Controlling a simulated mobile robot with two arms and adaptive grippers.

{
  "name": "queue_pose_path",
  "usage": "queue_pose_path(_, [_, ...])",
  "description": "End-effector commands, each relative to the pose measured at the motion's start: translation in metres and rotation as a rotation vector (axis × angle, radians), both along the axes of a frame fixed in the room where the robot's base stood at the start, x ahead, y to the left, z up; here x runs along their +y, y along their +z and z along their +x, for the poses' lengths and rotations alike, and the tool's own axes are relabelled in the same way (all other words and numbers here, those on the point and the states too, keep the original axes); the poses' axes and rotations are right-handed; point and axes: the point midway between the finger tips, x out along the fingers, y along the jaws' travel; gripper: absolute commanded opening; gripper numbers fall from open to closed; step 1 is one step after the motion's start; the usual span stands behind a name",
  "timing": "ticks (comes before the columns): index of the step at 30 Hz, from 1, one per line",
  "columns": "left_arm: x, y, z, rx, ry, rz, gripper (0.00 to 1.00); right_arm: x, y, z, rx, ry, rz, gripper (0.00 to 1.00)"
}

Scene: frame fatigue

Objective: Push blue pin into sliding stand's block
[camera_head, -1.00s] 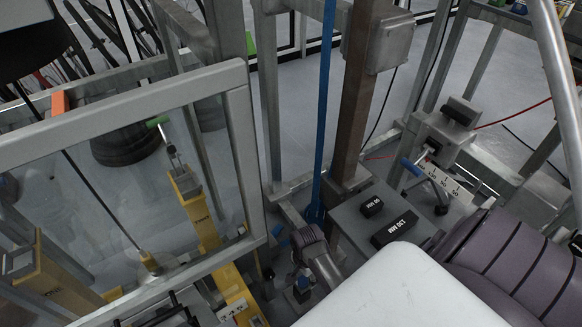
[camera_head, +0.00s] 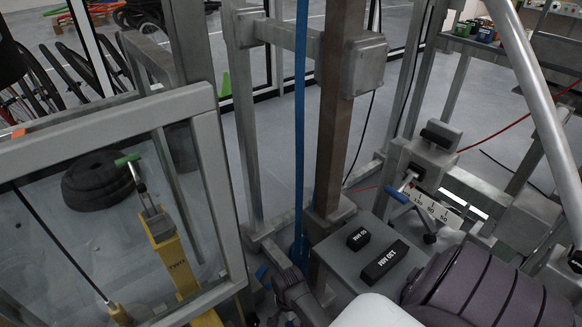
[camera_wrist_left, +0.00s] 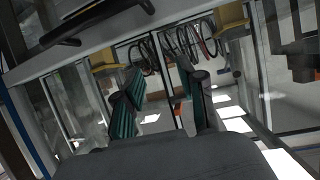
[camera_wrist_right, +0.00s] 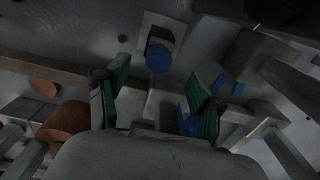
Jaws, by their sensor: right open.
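In the head view a blue-handled pin (camera_head: 399,194) with a silver shaft sits at the grey block (camera_head: 425,160) of a stand with a numbered scale (camera_head: 432,206). Its shaft shows between handle and block; how deep it sits I cannot tell. My right gripper (camera_wrist_right: 160,82) is open and empty in the right wrist view. A blue faceted knob (camera_wrist_right: 158,58) on a grey block lies beyond its fingers; whether it is the same pin I cannot tell. My left gripper (camera_wrist_left: 168,85) is open and empty, facing bicycle wheels far off. Neither gripper shows in the head view.
A brown post (camera_head: 341,110) and a blue upright strip (camera_head: 300,130) stand mid-view. A clear framed panel (camera_head: 110,200) fills the left. A grey plate (camera_head: 350,260) holds two black blocks. A green-handled pin (camera_head: 128,159) tops a yellow post. A slanted pole (camera_head: 540,100) crosses the right.

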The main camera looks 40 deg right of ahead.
Motion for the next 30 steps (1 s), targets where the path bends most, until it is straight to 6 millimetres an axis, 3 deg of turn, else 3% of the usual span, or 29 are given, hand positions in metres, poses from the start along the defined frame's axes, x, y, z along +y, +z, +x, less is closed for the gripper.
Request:
queue_pose_path(6, [-0.009, 0.03, 0.015, -0.189, -0.012, -0.046, 0.4, 0.0, -0.017, 0.0, 0.0, 0.0, 0.0, 0.67])
queue_pose_path(14, [-0.013, 0.047, 0.02, -0.291, -0.019, -0.072, 0.4, -0.001, -0.023, 0.0, 0.0, 0.0, -0.001, 0.67])
queue_pose_path(22, [-0.021, 0.098, 0.023, -0.592, -0.037, -0.149, 0.4, -0.006, -0.042, 0.0, -0.001, 0.001, -0.002, 0.67])
queue_pose_path(30, [-0.024, 0.149, 0.005, -0.908, -0.053, -0.236, 0.4, -0.008, -0.061, 0.0, 0.0, 0.001, 0.0, 0.67])
